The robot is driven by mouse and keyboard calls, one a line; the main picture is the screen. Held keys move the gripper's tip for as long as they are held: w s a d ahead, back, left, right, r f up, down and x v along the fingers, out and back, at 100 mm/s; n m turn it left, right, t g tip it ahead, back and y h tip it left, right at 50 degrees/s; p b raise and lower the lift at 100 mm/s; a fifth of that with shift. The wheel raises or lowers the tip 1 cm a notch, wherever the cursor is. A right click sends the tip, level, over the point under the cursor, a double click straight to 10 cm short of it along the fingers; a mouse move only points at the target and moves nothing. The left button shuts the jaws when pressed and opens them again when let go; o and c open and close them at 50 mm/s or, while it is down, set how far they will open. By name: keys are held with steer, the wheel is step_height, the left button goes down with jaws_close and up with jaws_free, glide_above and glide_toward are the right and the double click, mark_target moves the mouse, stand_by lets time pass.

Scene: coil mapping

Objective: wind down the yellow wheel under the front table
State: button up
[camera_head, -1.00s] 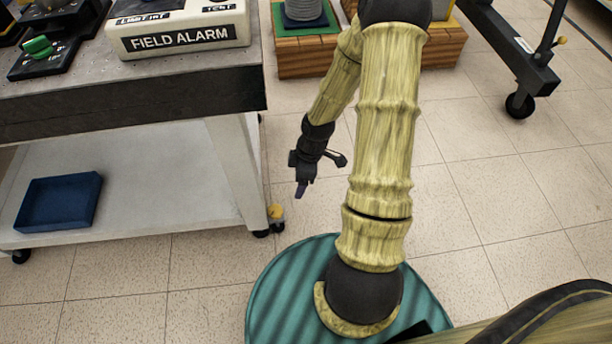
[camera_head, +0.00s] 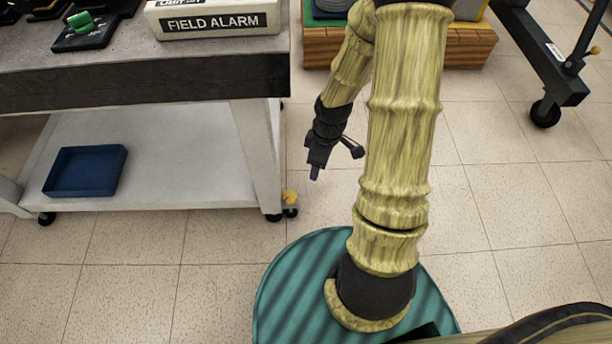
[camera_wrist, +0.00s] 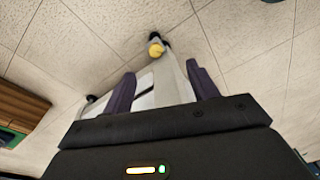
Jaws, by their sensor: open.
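The front table (camera_head: 150,82) stands at the left in the head view, with a grey top, a white lower shelf and dark casters. The small yellow wheel (camera_head: 290,197) sits low at its front right leg, by a caster near the floor. In the wrist view the yellow wheel (camera_wrist: 155,50) shows beyond my fingertips, roughly between them, at the end of the white leg. My gripper (camera_head: 315,172) hangs above and right of the wheel in the head view, apart from it. In the wrist view its two purple fingers (camera_wrist: 160,84) are spread with nothing between them.
A blue tray (camera_head: 86,171) lies on the lower shelf. A box labelled FIELD ALARM (camera_head: 214,20) is on the tabletop. A wooden crate (camera_head: 470,46) stands behind my arm. A dark wheeled stand (camera_head: 548,75) is at the far right. The tiled floor (camera_head: 520,200) at right is clear.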

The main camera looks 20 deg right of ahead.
steer(key=s+a+r+m+p, duration=0.1)
steer(key=s+r+m+p, duration=0.1)
steer(key=r, duration=0.5)
steer(key=s+a+r+m+t+p, duration=0.1)
steer(key=a+r+m+p, duration=0.1)
steer(key=r+m, duration=0.2)
steer(key=s+a+r+m+t+h+p, duration=0.1)
steer(key=s+a+r+m+p, duration=0.1)
steer(key=r, duration=0.9)
steer(key=shift+s+a+m+p, duration=0.25)
steer(key=shift+m+p, duration=0.35)
steer(key=shift+m, duration=0.4)
steer(key=shift+f, duration=0.1)
